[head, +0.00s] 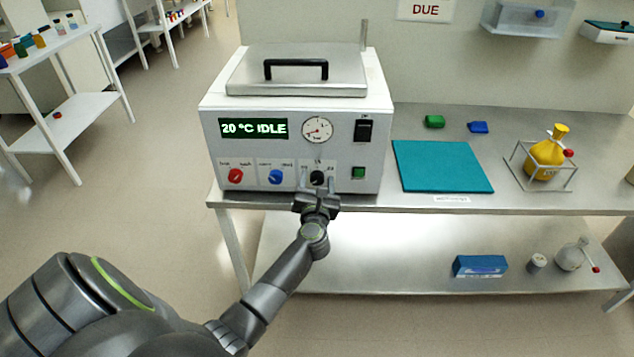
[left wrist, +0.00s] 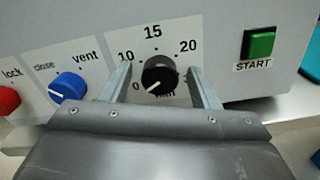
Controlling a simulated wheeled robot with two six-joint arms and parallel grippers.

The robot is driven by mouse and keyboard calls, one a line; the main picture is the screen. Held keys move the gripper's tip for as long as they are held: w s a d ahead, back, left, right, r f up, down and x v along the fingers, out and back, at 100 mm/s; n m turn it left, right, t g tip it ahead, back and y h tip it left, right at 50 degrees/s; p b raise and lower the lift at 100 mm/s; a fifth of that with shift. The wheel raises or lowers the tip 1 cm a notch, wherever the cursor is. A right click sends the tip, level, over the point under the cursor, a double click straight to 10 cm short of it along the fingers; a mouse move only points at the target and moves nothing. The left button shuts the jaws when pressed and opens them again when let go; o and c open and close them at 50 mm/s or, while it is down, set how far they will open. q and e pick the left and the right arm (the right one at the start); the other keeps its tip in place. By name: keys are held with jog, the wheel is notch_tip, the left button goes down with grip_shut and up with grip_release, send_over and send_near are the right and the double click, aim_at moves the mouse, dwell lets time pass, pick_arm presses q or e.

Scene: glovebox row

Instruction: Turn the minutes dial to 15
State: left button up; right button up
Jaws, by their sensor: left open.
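The minutes dial is a black knob (left wrist: 159,74) on the front of a white box-shaped machine (head: 294,120). Its scale shows 0, 10, 15 and 20, with 15 at the top. In the left wrist view the white pointer line points down-left, near the 0. The dial (head: 317,178) also shows in the head view, partly behind my gripper. My left gripper (head: 317,187) is in front of it, open. In the left wrist view its two fingers (left wrist: 160,88) stand one on each side of the knob, with gaps visible. My right gripper is not in view.
Left of the dial are a blue vent knob (left wrist: 68,87) and a red lock knob (left wrist: 8,100). A green START button (left wrist: 258,46) is to its right. The display (head: 253,128) reads 20 °C IDLE. A teal mat (head: 441,166) lies right of the machine.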

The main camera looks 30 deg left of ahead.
pick_arm(q)
jog(key=c, duration=1)
jog(key=shift+o, duration=0.2)
